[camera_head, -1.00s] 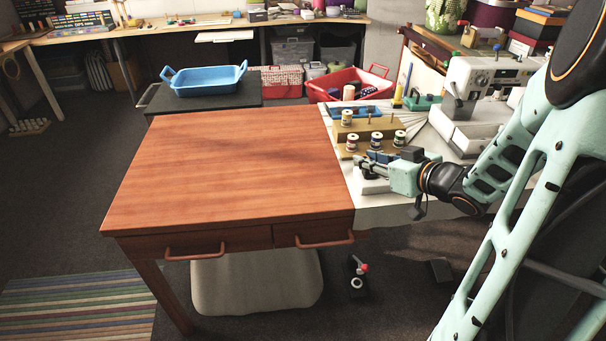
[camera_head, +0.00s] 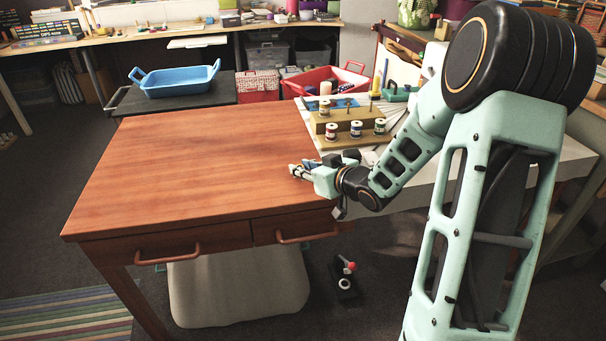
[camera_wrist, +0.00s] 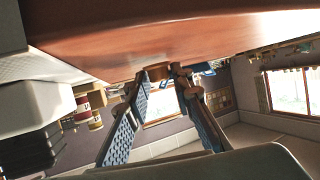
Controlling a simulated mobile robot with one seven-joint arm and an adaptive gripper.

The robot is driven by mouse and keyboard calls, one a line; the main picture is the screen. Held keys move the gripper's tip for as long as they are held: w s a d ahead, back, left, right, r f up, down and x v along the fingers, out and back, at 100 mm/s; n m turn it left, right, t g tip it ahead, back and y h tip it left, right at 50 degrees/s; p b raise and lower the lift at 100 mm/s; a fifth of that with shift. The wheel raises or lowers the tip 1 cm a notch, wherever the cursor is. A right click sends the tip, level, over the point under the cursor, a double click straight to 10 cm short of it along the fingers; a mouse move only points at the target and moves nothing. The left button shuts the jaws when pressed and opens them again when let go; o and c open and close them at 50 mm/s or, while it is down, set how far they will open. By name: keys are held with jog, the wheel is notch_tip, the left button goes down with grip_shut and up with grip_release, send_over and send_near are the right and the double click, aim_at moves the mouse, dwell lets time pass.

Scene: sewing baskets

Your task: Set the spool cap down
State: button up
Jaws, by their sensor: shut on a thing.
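The spool cap (camera_wrist: 158,73) is a small brown round piece between my fingertips in the wrist view. My gripper (camera_wrist: 162,77) is shut on it. In the head view, my gripper (camera_head: 298,172) reaches left over the right edge of the wooden table (camera_head: 190,160), low near its top. The cap is too small there to make out clearly. In the wrist view the tabletop (camera_wrist: 200,40) fills the upper part, close to the cap. I cannot tell whether the cap touches it.
Several thread spools (camera_head: 356,130) stand on a wooden rack (camera_head: 345,141) just behind and right of my gripper. A blue tray (camera_head: 175,86) stands on a dark surface behind the table. A red basket (camera_head: 328,84) stands behind the rack. The tabletop left of my gripper is clear.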

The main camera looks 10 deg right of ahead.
jog(key=shift+f, duration=0.35)
jog(key=o, duration=0.3)
jog(key=shift+f, duration=0.1)
jog(key=o, duration=0.4)
jog(key=shift+o, duration=0.2)
jog(key=shift+r, duration=0.25)
jog(key=p+v, duration=0.3)
jog(key=v, duration=0.7)
jog(key=shift+s+d+r+p, duration=0.15)
jog(key=shift+s+p, duration=0.15)
jog(key=shift+s+d+r, duration=0.15)
jog(key=shift+s+d, duration=0.05)
jog(key=shift+s, duration=0.4)
jog(key=shift+d, duration=0.1)
